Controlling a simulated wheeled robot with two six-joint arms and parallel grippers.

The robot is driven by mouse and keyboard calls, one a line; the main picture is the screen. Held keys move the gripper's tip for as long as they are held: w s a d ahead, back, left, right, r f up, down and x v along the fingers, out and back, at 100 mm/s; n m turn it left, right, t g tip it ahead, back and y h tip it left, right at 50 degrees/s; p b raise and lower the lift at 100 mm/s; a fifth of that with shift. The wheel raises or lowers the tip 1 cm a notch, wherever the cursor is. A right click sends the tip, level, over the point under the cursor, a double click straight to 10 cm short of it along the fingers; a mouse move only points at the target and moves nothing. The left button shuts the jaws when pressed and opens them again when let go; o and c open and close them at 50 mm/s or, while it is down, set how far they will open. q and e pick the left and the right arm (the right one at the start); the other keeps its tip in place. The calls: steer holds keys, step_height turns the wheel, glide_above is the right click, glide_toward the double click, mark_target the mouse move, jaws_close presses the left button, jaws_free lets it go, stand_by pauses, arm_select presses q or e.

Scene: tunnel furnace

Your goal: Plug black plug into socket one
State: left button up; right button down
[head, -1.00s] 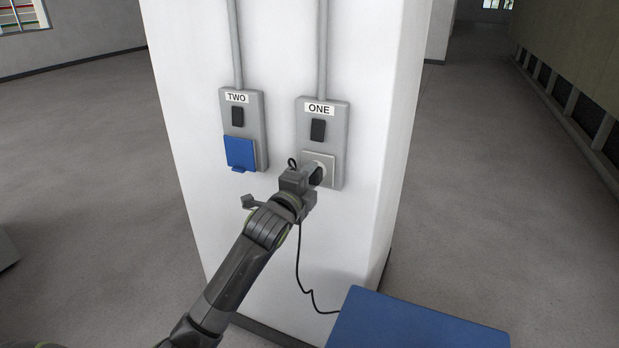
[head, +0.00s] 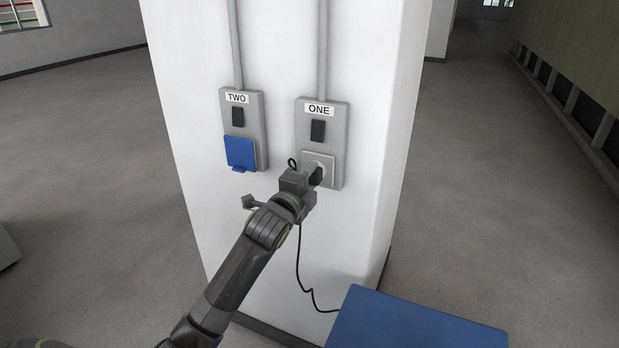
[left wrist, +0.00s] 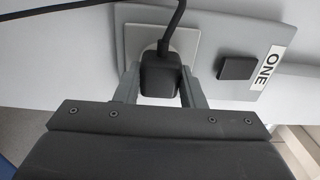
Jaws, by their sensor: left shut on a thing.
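The black plug (left wrist: 161,76) is between the fingers of my left gripper (left wrist: 158,92), which is shut on it. In the left wrist view the plug is up against the pale square face of socket one (left wrist: 185,40); the contact face is hidden, so I cannot tell how deep it sits. In the head view my left gripper (head: 312,178) is at the lower part of the panel labelled ONE (head: 338,120), with a bit of the dark plug (head: 317,176) showing at the socket. My right gripper is not in view.
Panel TWO (head: 254,115) with a closed blue cover (head: 240,152) is left of panel ONE on the white pillar (head: 375,90). A black cable (head: 300,265) hangs from the plug to behind a blue surface (head: 410,322).

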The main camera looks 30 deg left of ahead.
arm_select(q)
steer(key=shift+w, duration=0.55)
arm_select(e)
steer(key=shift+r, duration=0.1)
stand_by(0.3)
arm_select(q)
steer(key=o, duration=1.1)
steer(key=shift+s, duration=0.4)
steer(key=s, duration=1.1)
steer(key=s+d, duration=0.1)
steer(key=s, duration=0.4)
steer(key=shift+s+b, duration=0.3)
steer(key=shift+s, duration=0.05)
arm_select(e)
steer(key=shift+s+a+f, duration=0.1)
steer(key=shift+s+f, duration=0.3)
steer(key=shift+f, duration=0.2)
